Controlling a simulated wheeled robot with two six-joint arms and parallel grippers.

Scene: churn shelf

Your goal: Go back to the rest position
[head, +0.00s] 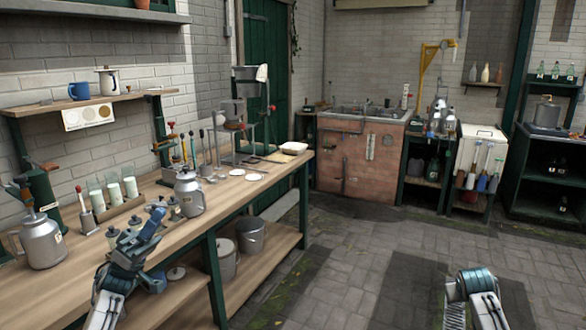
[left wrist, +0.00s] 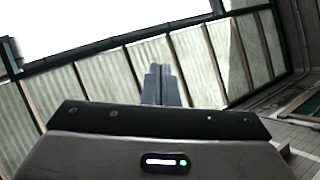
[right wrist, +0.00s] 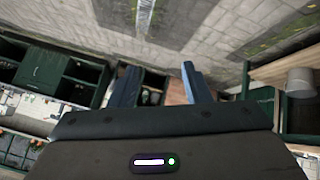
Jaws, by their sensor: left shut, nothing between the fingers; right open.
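My left gripper (head: 154,217) is raised in front of the workbench in the head view, its arm coming up from the bottom left. In the left wrist view its two fingers (left wrist: 161,86) are together with nothing between them, against a bright glazed roof. In the right wrist view my right gripper (right wrist: 161,86) is open, its fingers apart and empty. In the head view only part of my right arm (head: 478,292) shows at the lower right, over the paved floor; its fingers cannot be made out there.
The wooden workbench (head: 226,196) on the left bears a metal can (head: 189,194), a larger can (head: 42,241) and several jars. Buckets (head: 250,237) stand on its lower shelf. A brick sink (head: 357,157) and dark shelves (head: 538,166) line the back. The paved floor (head: 345,262) is clear.

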